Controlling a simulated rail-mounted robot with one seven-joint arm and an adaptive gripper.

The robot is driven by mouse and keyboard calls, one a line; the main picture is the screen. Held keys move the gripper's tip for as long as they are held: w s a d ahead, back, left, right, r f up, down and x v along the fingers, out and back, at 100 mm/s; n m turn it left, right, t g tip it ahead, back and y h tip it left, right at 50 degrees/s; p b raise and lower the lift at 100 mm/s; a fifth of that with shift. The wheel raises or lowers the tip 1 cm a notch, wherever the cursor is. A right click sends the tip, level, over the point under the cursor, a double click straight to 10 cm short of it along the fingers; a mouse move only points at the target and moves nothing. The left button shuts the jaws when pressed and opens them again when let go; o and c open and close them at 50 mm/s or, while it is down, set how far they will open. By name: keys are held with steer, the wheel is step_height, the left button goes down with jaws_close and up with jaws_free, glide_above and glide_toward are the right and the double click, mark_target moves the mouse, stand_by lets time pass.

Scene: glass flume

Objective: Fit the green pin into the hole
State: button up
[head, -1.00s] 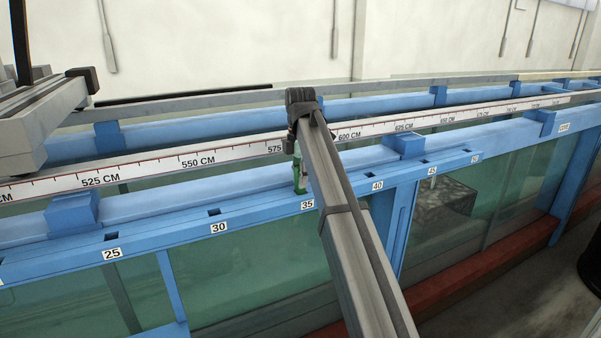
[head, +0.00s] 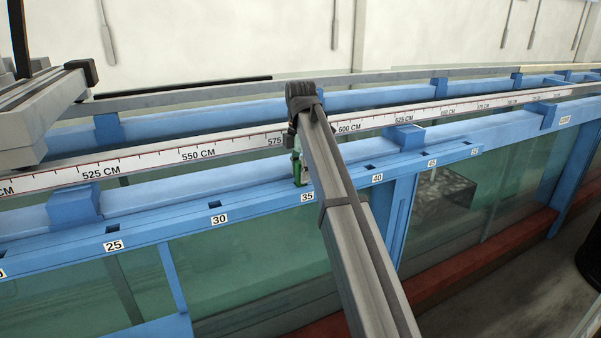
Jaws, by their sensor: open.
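The green pin (head: 297,171) stands roughly upright at the top of the blue rail (head: 255,199), just left of my arm and above the label 35. Its lower end meets the rail's top in the picture. The hole near the label 35 is not visible, so I cannot tell whether the pin is in it. My gripper (head: 292,143) is at the pin's upper end, mostly hidden behind my arm. It is open. Its fingers are too small and covered to make out, and I cannot tell whether they touch the pin.
Other dark holes show in the rail by the labels 30 (head: 217,204), 25 (head: 114,230) and 40 (head: 370,167). A white measuring scale (head: 197,155) runs behind the rail. A blue block (head: 74,203) sits at the left. A grey carriage (head: 45,115) stands at the far left.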

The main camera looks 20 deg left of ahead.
step_height(320, 180, up, 4)
steer(key=shift+r+p, duration=0.15)
steer(key=shift+p, duration=0.2)
steer(key=shift+r+p, duration=0.6)
steer(key=shift+p, duration=0.05)
steer(key=shift+f, duration=0.1)
